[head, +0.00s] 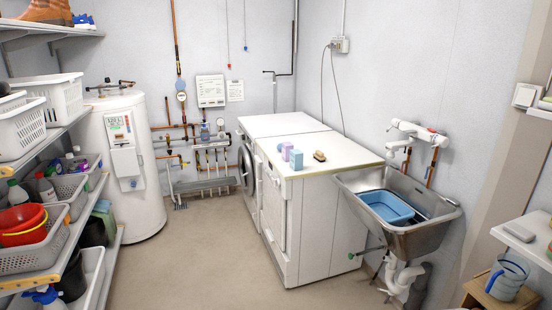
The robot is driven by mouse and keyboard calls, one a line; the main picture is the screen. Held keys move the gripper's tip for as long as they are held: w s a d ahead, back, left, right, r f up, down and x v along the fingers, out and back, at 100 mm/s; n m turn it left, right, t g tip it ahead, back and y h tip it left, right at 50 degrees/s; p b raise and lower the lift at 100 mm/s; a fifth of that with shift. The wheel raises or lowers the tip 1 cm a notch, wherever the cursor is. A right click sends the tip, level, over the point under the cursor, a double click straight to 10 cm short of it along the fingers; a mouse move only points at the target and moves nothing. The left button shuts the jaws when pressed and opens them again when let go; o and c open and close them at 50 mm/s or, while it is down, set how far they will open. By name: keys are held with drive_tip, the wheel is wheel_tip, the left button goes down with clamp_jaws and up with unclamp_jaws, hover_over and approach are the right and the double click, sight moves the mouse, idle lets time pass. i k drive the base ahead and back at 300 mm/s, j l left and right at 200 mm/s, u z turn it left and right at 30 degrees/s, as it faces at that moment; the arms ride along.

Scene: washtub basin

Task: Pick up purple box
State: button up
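A small purple box (296,160) stands upright on the white top of the nearer appliance (335,158), close to its left edge. I cannot tell whether the two touch. My gripper is not in view.
A brown brush (319,156) lies right of the boxes. A metal sink (425,235) with a blue basin (387,206) adjoins the appliance's right side. Loaded shelves (50,150) and a water heater (125,165) stand left. The floor (195,260) between is clear.

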sight(288, 146)
drive_tip(key=i, duration=1.5)
drive_tip(key=i+u, duration=0.2)
drive_tip(key=i, duration=0.35)
drive_tip(key=i+l+u, duration=0.2)
drive_tip(key=i, duration=0.35)
drive_tip(key=i+l+u, duration=0.2)
drive_tip(key=i, duration=0.35)
